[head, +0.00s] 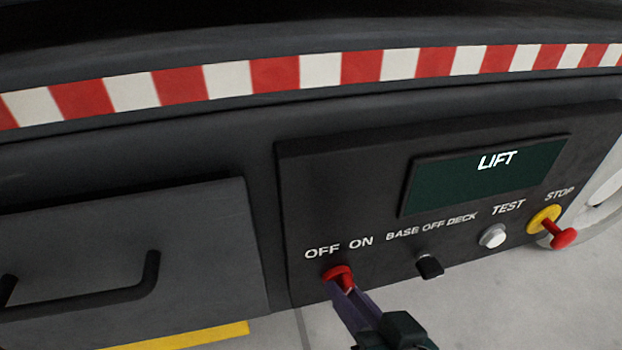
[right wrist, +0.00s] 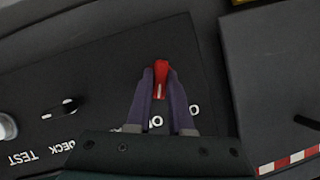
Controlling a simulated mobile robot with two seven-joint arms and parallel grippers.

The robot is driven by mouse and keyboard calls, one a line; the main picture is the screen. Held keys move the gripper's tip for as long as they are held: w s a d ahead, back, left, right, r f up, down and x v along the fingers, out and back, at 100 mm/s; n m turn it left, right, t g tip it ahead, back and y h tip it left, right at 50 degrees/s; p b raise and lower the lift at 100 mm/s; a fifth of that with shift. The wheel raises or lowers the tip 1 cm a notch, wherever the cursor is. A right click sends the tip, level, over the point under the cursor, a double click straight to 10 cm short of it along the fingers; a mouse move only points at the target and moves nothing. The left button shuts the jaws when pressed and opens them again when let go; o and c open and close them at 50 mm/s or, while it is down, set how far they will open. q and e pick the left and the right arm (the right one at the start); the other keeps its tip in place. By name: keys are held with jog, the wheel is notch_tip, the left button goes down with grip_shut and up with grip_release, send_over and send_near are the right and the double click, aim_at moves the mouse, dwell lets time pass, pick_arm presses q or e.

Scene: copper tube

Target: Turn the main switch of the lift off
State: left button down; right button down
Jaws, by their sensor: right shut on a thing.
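The main switch is a red knob (head: 338,275) below the OFF and ON labels on the dark lift panel (head: 375,185). It also shows in the right wrist view (right wrist: 160,77), with a pale mark pointing toward the letters of ON; OFF is partly hidden behind a finger. My right gripper (head: 345,291) comes from below in the head view and is shut on the red knob. In the right wrist view its two purple fingers (right wrist: 160,85) lie on either side of the knob. My left gripper is not in view.
Right of the switch are a black BASE OFF DECK selector (head: 430,266), a white TEST button (head: 493,236) and a red STOP knob (head: 563,238) on a yellow base. A drawer with a black handle (head: 150,275) is at the left.

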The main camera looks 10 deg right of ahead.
jog(key=shift+w+a+r+n+h+p, duration=0.1)
jog(key=shift+n+h+p, duration=0.25)
jog(key=shift+n+h, duration=0.3)
jog(key=shift+a+r+n+h+p, duration=0.1)
jog(key=shift+n+h+p, duration=0.3)
jog(key=shift+n, duration=0.45)
jog(key=shift+d, duration=0.1)
jog(key=c, duration=0.8)
grip_release()
jog(key=shift+f, duration=0.15)
jog(key=p+v, duration=0.5)
jog(key=v, duration=0.5)
